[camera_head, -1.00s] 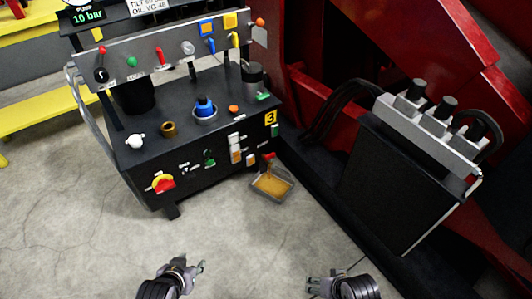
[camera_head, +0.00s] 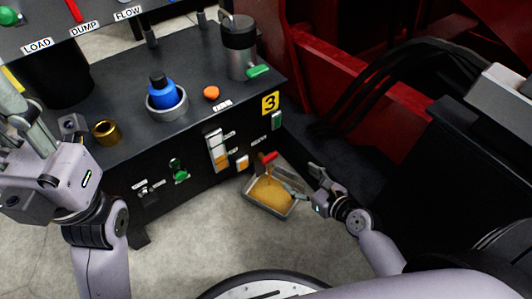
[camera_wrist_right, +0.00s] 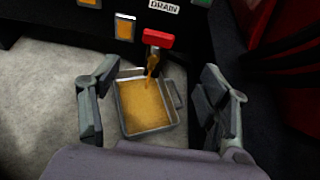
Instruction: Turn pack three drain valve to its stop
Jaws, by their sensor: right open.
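Pack three (camera_head: 215,120) is a black cabinet with a yellow 3 label (camera_head: 270,103). Its drain valve has a red handle (camera_head: 268,157) low on the front; in the right wrist view the handle (camera_wrist_right: 158,38) lies roughly crosswise under the DRAIN label (camera_wrist_right: 163,6). Amber oil (camera_wrist_right: 152,65) runs from the valve into a grey tray (camera_wrist_right: 176,124). My right gripper (camera_head: 303,182) is open and empty, at the tray's right side; its fingers frame the tray in the wrist view, short of the handle. My left gripper (camera_head: 22,118) is at the left edge, partly cut off.
The tray holds amber oil. The cabinet top carries a blue-capped filler (camera_head: 163,93), a brass fitting (camera_head: 107,132), an orange button (camera_head: 211,93) and a grey canister (camera_head: 239,45). Black hoses (camera_head: 400,70) and red framework (camera_head: 335,75) stand right. Bare floor lies in front.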

